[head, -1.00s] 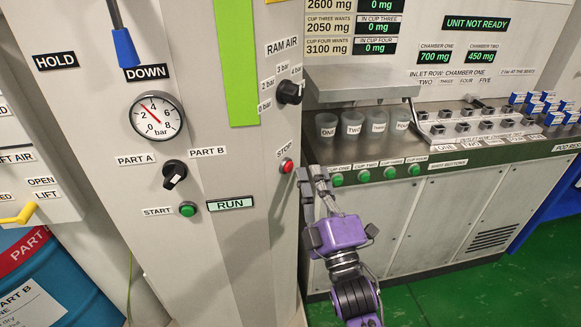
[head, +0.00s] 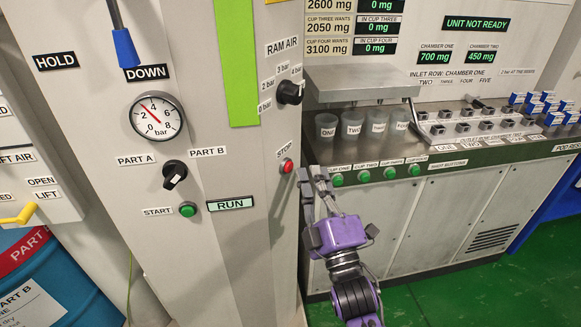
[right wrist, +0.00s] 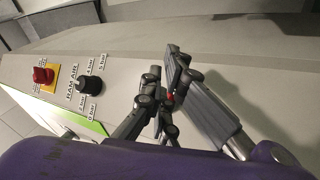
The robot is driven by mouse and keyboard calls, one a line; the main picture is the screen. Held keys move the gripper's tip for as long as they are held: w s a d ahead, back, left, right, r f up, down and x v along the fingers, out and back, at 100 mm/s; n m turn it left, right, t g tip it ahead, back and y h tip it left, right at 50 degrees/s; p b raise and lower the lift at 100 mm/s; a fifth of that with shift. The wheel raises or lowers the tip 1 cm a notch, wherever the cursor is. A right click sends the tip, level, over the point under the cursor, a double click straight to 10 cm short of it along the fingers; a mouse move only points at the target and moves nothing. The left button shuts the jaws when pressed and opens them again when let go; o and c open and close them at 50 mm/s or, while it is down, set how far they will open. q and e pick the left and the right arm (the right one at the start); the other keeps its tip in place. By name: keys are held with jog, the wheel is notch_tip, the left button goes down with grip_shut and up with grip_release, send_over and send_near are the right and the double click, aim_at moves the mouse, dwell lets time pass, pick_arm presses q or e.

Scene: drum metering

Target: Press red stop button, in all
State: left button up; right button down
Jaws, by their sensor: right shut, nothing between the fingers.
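The red stop button (head: 286,165) sits on the right side face of the grey machine column, under a STOP label. It stands clear of my fingers in the head view. My right gripper (head: 313,172), with a purple body, is just right of the button, fingers pointing up toward the column. It is shut and empty. In the right wrist view a small red spot (right wrist: 170,97), probably the button, shows between the dark finger links (right wrist: 162,80) and is partly hidden. I cannot tell whether a finger touches it. My left gripper is not in view.
A lit RUN display (head: 230,203) and a green start button (head: 187,209) are on the column front. The black ram air knob (head: 289,92) is above the stop button. Green cup buttons (head: 337,180) and the bench edge lie close to the right of my gripper.

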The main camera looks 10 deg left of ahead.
jog(key=shift+a, duration=0.1)
jog(key=shift+w+a, duration=0.2)
jog(key=shift+a, duration=0.1)
dwell(0.4)
jog(key=shift+w+a, duration=0.2)
jog(key=shift+a, duration=0.15)
dwell(0.4)
jog(key=shift+d, duration=0.1)
jog(key=shift+s+d+p, duration=0.35)
jog(key=shift+s+d, duration=0.1)
jog(key=shift+d, duration=0.2)
